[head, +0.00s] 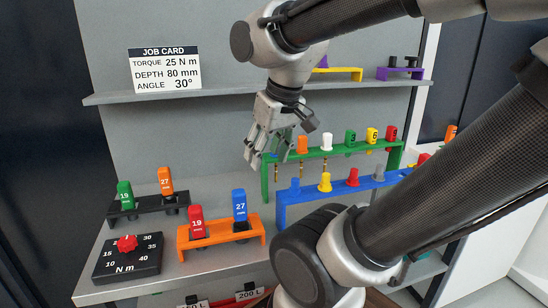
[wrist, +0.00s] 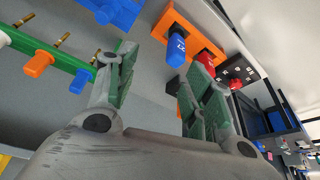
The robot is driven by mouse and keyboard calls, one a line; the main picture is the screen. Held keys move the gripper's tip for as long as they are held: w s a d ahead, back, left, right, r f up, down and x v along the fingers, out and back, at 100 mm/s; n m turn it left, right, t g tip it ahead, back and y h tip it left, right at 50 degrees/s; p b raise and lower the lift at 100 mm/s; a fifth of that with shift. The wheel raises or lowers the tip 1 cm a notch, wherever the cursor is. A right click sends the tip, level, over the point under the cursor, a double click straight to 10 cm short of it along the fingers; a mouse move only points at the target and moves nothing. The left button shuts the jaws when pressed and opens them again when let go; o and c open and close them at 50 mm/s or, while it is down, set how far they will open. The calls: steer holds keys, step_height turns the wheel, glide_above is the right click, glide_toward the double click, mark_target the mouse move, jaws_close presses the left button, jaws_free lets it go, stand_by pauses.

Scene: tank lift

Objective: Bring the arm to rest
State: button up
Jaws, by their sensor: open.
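My gripper (head: 262,150) is in the middle of the head view, pointing down over the workbench, left of the green rack. In the wrist view its two fingers (wrist: 155,90) are spread wide with nothing between them. My arm reaches in from the upper right, bent above and in front of the shelf. The orange stand (head: 222,238) with a red and a blue 27 block lies below the gripper in the head view. It also shows between and beyond the fingers in the wrist view (wrist: 170,25). No object is held.
A green rack (head: 312,153) and a blue rack (head: 330,190) with coloured pegs stand right of the gripper. A black stand (head: 147,206) and a torque dial (head: 127,258) are at the left. A shelf (head: 215,92) with a job card (head: 164,70) runs behind.

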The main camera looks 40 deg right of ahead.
steer(key=shift+s+d+f, duration=0.1)
steer(key=shift+s+f, duration=0.1)
steer(key=shift+s, duration=0.4)
steer(key=shift+s+f, duration=0.2)
steer(key=shift+s, duration=0.35)
